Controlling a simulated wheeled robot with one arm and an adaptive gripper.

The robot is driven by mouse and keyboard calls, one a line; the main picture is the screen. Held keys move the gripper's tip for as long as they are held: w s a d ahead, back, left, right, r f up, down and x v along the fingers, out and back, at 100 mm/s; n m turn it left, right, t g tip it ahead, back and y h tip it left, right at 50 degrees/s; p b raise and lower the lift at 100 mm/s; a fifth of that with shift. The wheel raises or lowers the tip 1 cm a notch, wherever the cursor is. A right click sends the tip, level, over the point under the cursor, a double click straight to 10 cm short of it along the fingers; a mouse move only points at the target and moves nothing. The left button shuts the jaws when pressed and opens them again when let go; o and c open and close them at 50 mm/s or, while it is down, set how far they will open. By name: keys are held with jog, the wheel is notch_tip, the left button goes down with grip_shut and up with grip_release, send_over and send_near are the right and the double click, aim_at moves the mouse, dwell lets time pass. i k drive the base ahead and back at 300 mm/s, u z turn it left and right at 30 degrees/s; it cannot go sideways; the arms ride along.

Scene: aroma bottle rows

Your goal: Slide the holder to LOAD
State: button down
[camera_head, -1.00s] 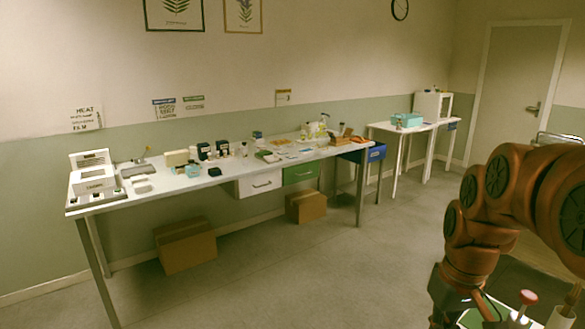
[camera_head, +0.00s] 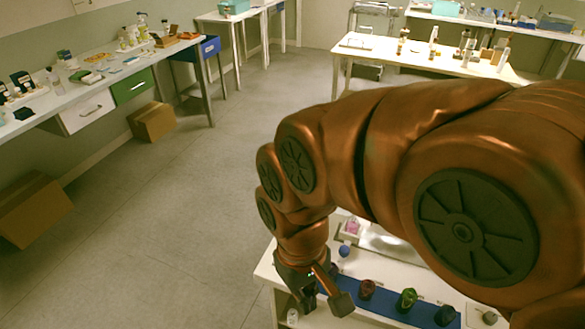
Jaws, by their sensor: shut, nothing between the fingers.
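My gripper (camera_head: 322,294) is at the lower middle, dark and small beneath my copper arm. It is shut and empty, over the left part of a white bench (camera_head: 268,272). A blue strip (camera_head: 385,306) lies on this bench, right of my gripper. On it stand a red bottle (camera_head: 367,289), a green bottle (camera_head: 406,299) and a dark bottle (camera_head: 445,314). I cannot tell which thing is the holder, and no LOAD mark is readable. My arm hides much of the bench.
A small blue ball (camera_head: 344,250) and a pink item (camera_head: 352,227) are at the bench's back. A white table with several bottles (camera_head: 430,62) stands beyond. A long side table (camera_head: 60,100) and cardboard boxes (camera_head: 152,121) are at the left. The grey floor between is clear.

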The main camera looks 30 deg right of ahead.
aim_at(344, 251)
jog(key=z, duration=0.95)
jog(key=k, duration=1.05)
jog(key=u, duration=1.3)
jog(key=i, duration=1)
jog(key=z, duration=0.95)
